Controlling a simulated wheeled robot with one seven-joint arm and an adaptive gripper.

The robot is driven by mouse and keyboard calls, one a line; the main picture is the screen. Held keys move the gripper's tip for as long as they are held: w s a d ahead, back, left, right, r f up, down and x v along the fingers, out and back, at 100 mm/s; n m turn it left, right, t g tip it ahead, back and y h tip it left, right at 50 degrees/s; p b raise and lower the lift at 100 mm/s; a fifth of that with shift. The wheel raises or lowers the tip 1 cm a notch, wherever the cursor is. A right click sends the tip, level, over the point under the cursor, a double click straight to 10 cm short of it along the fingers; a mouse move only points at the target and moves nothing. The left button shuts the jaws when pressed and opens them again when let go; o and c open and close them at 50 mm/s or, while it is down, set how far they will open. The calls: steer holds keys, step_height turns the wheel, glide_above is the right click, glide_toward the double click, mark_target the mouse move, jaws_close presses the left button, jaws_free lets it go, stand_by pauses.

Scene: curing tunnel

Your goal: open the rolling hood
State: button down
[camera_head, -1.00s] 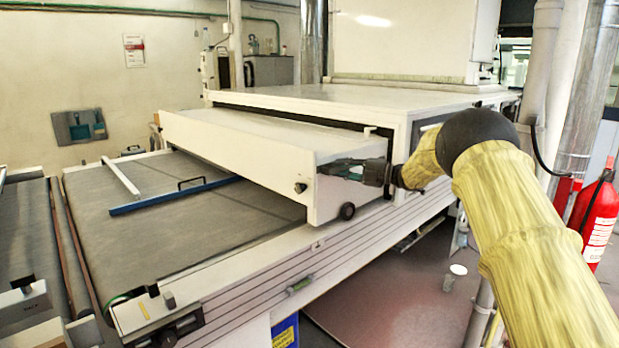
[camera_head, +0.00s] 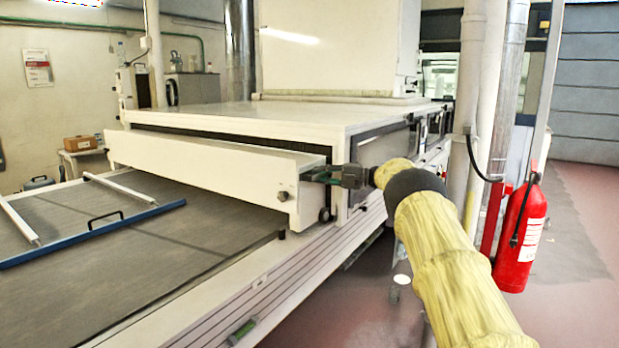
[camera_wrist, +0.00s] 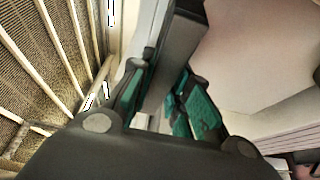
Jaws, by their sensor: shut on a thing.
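The rolling hood (camera_head: 200,157) is a long, low white box over the belt, close against the mouth of the white tunnel housing (camera_head: 240,116). A small black wheel (camera_head: 324,214) and a dark knob (camera_head: 283,196) show at its near end. My gripper (camera_head: 318,174) is at the hood's near right end, with its green-padded fingers shut. In the wrist view, my gripper (camera_wrist: 168,97) has its fingers on either side of a dark grey bar (camera_wrist: 182,48), apparently the hood's handle. The exact contact is partly hidden by the fingers.
A blue-edged frame (camera_head: 100,232) with a black handle lies on the grey belt (camera_head: 170,250), left of the hood. Open reddish floor (camera_head: 580,280) lies at right.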

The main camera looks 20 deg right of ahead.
steer(key=shift+d+f, duration=0.1)
steer(key=shift+f, duration=0.05)
steer(key=c, duration=1.3)
jaws_free()
steer(key=v, duration=1.2)
steer(key=shift+w, duration=0.1)
